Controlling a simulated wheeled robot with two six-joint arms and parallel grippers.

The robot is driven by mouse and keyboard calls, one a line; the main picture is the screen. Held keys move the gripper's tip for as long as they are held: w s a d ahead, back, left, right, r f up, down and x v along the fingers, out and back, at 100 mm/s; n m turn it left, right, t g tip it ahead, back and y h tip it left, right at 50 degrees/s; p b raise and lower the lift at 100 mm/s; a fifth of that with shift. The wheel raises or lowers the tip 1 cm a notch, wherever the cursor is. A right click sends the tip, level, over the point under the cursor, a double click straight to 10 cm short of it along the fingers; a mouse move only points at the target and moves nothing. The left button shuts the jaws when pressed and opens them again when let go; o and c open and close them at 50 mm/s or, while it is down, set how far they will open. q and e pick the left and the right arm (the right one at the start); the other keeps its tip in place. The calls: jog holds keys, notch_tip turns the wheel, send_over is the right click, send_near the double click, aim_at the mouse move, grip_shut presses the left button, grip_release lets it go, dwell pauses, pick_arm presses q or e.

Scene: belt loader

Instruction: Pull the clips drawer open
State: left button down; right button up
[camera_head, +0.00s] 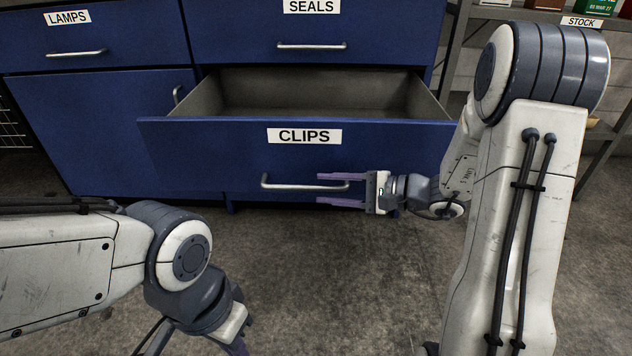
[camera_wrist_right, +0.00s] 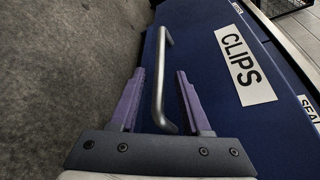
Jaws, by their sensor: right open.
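The blue clips drawer (camera_head: 220,150) stands pulled out of the cabinet, and its grey inside shows empty in the head view. Its front also shows in the right wrist view (camera_wrist_right: 215,110). The silver bar handle (camera_head: 290,186) is on the drawer front below the CLIPS label. My right gripper (camera_head: 340,188) is open at the right end of the handle. In the right wrist view, the handle (camera_wrist_right: 160,85) runs between the two spread purple fingers. I cannot tell if either finger touches it. My left gripper (camera_head: 238,346) is at the bottom edge, mostly cut off.
The seals drawer (camera_head: 375,30) above and the lamps drawer (camera_head: 25,58) at the upper left are shut. A stock shelf (camera_head: 545,17) stands at the right. The concrete floor (camera_head: 330,270) in front of the drawer is clear.

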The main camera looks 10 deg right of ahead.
jog(key=p+v, duration=0.2)
jog(key=v, duration=0.4)
jog(key=shift+s+d, duration=0.15)
jog(key=shift+d, duration=0.05)
jog(key=shift+r, duration=0.1)
